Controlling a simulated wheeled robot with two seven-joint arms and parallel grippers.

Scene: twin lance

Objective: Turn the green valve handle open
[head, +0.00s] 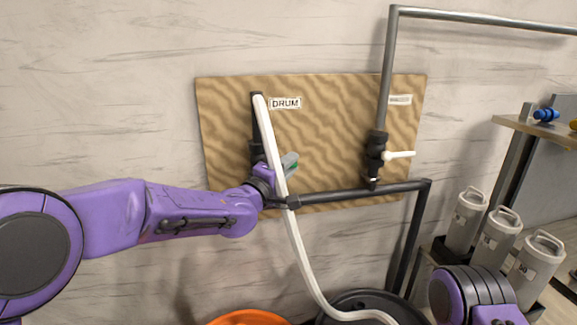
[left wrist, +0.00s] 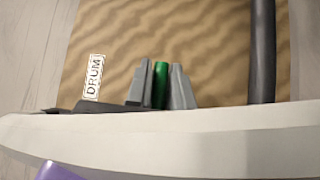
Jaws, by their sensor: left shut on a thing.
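The green valve handle (left wrist: 160,84) shows in the left wrist view, between the two grey fingers of my left gripper (head: 289,163). The fingers are shut on it from both sides. In the head view only a sliver of green shows by the fingertips, and the gripper hides most of the handle. The valve's dark body (head: 256,150) sits on the pipe under the DRUM label (head: 286,103), partly behind a white hose. My right gripper is not in view.
The white hose (head: 297,241) hangs in front of the wooden board (head: 228,120), close to my left gripper. A second valve with a white handle (head: 399,154) is to the right. Grey canisters (head: 497,237) stand at the right. An orange rim (head: 248,318) shows below.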

